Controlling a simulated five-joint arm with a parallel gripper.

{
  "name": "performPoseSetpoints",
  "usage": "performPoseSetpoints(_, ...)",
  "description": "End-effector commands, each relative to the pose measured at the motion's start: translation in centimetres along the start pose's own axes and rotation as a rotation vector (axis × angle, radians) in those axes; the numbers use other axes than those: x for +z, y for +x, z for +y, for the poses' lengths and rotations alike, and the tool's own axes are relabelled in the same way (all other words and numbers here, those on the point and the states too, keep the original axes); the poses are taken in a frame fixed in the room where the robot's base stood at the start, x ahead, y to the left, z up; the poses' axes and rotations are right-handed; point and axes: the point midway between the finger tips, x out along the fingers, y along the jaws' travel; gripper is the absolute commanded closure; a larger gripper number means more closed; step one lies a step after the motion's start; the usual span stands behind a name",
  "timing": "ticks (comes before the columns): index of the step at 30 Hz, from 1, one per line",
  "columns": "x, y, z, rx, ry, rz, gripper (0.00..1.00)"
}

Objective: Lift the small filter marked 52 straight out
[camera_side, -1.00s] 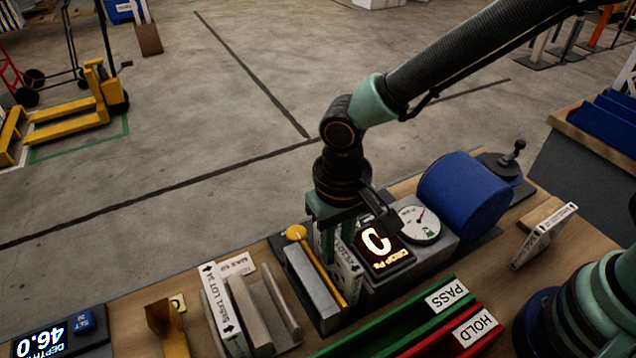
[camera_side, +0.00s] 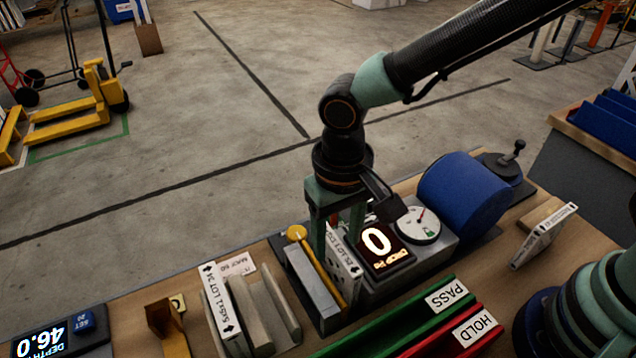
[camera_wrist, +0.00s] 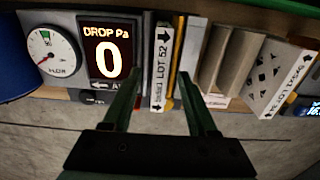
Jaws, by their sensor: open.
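The small filter marked LOT 52 (camera_wrist: 162,62) is a thin upright piece with a white label and black lettering. In the side view this filter (camera_side: 347,262) stands in the test fixture between a yellow bar and the gauge box, partly hidden by my fingers. My gripper (camera_wrist: 160,75) is open and empty. In the wrist view its fingertips lie to either side of the filter's label, with visible gaps. In the side view my gripper (camera_side: 336,235) is above the fixture with its fingers pointing down. How deep the fingertips reach is unclear.
The gauge box with dial (camera_side: 419,223) and a DROP Pa display (camera_side: 382,246) reading 0 adjoins the filter. A yellow-knobbed bar (camera_side: 297,233) and grey block (camera_side: 310,280) are on its left.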

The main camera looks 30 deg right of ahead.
Motion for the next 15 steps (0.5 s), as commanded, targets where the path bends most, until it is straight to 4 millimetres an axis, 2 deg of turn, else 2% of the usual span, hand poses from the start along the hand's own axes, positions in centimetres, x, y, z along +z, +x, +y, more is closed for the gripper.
performPoseSetpoints(3, -0.1, -2.6, -0.1, -0.005, 0.0, 0.006, 0.41)
performPoseSetpoints(9, -0.1, -6.6, -0.1, -0.004, 0.0, 0.005, 0.41)
performPoseSetpoints(15, -0.1, -9.1, -0.1, -0.002, 0.0, 0.002, 0.41)
